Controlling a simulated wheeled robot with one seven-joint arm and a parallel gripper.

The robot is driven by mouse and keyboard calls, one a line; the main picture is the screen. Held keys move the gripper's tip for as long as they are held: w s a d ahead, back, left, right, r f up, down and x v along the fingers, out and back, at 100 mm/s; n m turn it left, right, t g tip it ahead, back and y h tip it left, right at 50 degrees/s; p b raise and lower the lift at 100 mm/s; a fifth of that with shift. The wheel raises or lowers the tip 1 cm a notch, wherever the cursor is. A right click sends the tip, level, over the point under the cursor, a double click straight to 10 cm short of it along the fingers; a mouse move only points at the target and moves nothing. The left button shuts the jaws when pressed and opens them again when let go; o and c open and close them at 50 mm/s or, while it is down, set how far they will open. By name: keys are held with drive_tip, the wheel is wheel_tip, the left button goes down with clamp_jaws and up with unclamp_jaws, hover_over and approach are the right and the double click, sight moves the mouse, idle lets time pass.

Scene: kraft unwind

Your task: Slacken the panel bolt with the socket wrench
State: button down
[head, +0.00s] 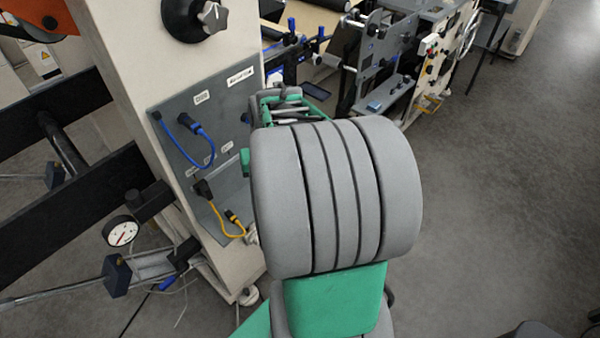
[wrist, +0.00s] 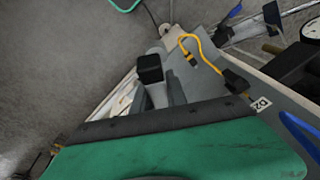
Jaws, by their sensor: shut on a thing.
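The grey panel (head: 222,125) is on the side of a cream machine column in the head view. Part of it shows at the right in the wrist view (wrist: 210,80). My gripper (head: 285,98) is in front of the panel's right part, mostly behind my own grey and green arm. In the wrist view my green gripper body fills the bottom, and a black-tipped grey finger (wrist: 150,72) rises above it. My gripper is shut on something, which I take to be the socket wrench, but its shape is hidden. I cannot make out the panel bolt in either view.
A blue cable (head: 188,163) and a yellow cable (head: 222,220) are plugged into the panel, left of my gripper. A black knob (head: 197,18) sticks out above it. A dial gauge (head: 121,231) is at lower left. Open floor (head: 490,190) lies to the right.

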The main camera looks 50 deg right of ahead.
drive_tip(key=s+d+f+m+y+b, duration=0.2)
drive_tip(key=s+d+f+m, duration=0.25)
drive_tip(key=s+f, duration=0.35)
drive_tip(key=s+d+f+m+y+b, duration=0.15)
drive_tip(key=s+d+f+m, duration=0.3)
drive_tip(key=f, duration=0.45)
drive_tip(key=w+d+r+m+t+h+b, duration=0.1)
drive_tip(key=w+d+r+m+t+h, duration=0.1)
drive_tip(key=w+r+m+t, duration=0.3)
drive_tip(key=w+d+r+m+t+h, duration=0.2)
drive_tip(key=w+r+m+t, duration=0.3)
drive_tip(key=w+m, duration=0.7)
drive_tip(key=shift+w+d+r+m+t+h+b, duration=0.2)
drive_tip(key=shift+w+r+m+t+h+b, duration=0.15)
drive_tip(key=shift+w+t+h, duration=0.4)
drive_tip(key=shift+r+p, duration=0.3)
drive_tip(key=shift+p, duration=0.15)
drive_tip(key=shift+w+p, duration=0.8)
drive_tip(key=shift+p, duration=0.25)
idle(0.6)
